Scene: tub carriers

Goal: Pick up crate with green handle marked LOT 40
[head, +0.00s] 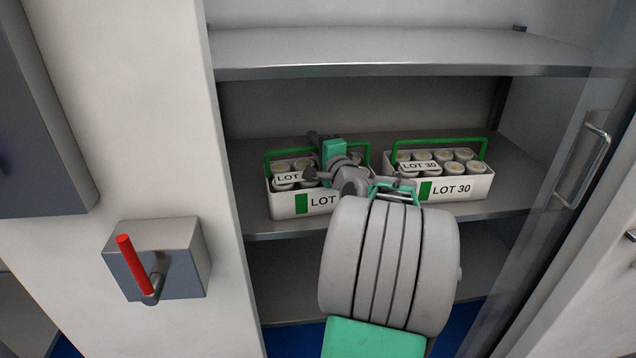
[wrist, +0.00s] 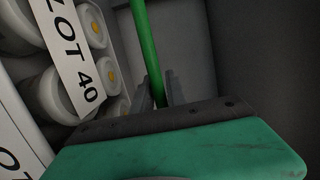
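The LOT 40 crate (wrist: 44,40) is at the left of the wrist view. It is a white carrier with white tubs and a label reading LOT 40. Its green handle (wrist: 145,45) runs down between the two fingers of my gripper (wrist: 159,93). The fingers flank the handle, with a narrow gap showing; I see no firm grip. In the head view my gripper (head: 312,155) is at the handle of the left crate (head: 284,207), which stands on the middle shelf. My gripper and arm hide the number on its label and part of its right side.
A similar crate marked LOT 30 (head: 458,188), with a green handle, stands to the right on the same shelf (head: 250,227). An upper shelf (head: 400,55) lies above. A clear door with a metal handle (head: 583,165) is at right. A red lever (head: 134,265) is on the left wall.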

